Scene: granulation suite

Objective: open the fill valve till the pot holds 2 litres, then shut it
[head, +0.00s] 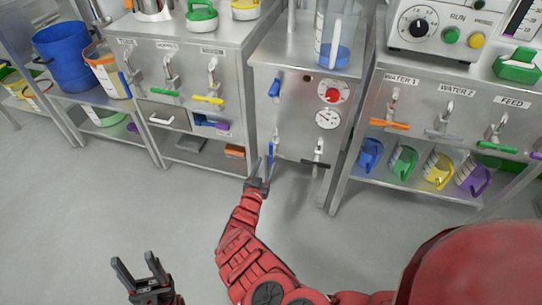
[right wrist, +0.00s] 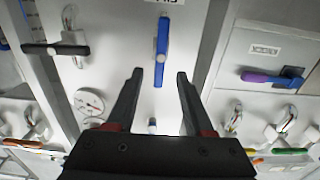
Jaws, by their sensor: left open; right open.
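A steel cabinet (head: 300,125) in the middle of the head view carries a lower valve with a blue handle (head: 271,151), which stands upright. The same blue handle (right wrist: 162,50) faces my right gripper in the right wrist view. I cannot read its label. My right gripper (head: 262,172) is open and empty; its fingertips (right wrist: 159,75) lie either side of the handle's near end in the picture. I cannot tell whether they touch it. A clear vessel (head: 336,30) with blue at its bottom stands on the cabinet; its level is unreadable. My left gripper (head: 138,268) is open and empty, low over the floor.
The cabinet also has a black-handled valve (head: 315,164), an upper blue handle (head: 275,87), a red knob (head: 332,95) and a gauge (head: 327,119). Labelled taps sit left. Grey floor (head: 90,225) in front is clear.

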